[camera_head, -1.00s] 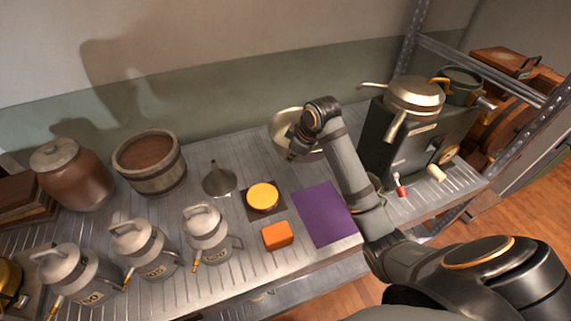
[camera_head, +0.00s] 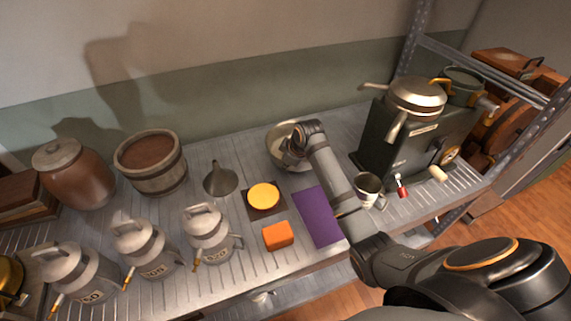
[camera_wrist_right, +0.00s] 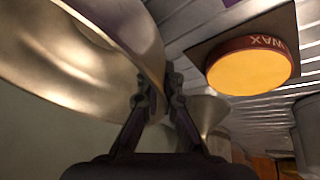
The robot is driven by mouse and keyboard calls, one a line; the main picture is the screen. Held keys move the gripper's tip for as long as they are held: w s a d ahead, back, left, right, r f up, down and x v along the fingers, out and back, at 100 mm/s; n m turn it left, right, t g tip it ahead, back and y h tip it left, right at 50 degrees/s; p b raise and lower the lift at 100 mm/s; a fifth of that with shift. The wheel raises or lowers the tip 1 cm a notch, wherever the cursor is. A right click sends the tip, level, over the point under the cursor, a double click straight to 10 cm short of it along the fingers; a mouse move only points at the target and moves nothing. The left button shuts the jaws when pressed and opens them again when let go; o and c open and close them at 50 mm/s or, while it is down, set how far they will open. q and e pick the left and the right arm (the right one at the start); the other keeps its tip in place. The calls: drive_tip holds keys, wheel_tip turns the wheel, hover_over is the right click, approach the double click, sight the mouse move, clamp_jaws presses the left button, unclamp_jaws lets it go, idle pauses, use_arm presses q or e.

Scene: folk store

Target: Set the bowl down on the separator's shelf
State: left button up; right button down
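The pale metal bowl (camera_head: 277,150) is near the back of the slatted metal shelf (camera_head: 240,264), left of the dark green separator (camera_head: 376,137). My right gripper (camera_head: 292,152) is at the bowl's right side. In the right wrist view the bowl (camera_wrist_right: 60,75) fills the left, and its rim passes between the fingers of my right gripper (camera_wrist_right: 160,88), which look shut on it. The arm hides part of the bowl. I cannot tell whether its base touches the shelf. My left gripper is not in view.
A funnel (camera_head: 221,182), a yellow wax tin (camera_head: 263,196), an orange block (camera_head: 277,236) and a purple cloth (camera_head: 314,216) lie in front. A mug (camera_head: 368,188) stands by the separator. A wooden tub (camera_head: 150,165) and several oil cans (camera_head: 210,238) stand left.

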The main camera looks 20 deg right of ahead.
drive_tip(key=c, duration=1.9)
unclamp_jaws()
drive_tip(key=shift+f, duration=0.1)
drive_tip(key=o, duration=0.4)
drive_tip(key=v, duration=1.2)
drive_tip(key=shift+p, duration=0.35)
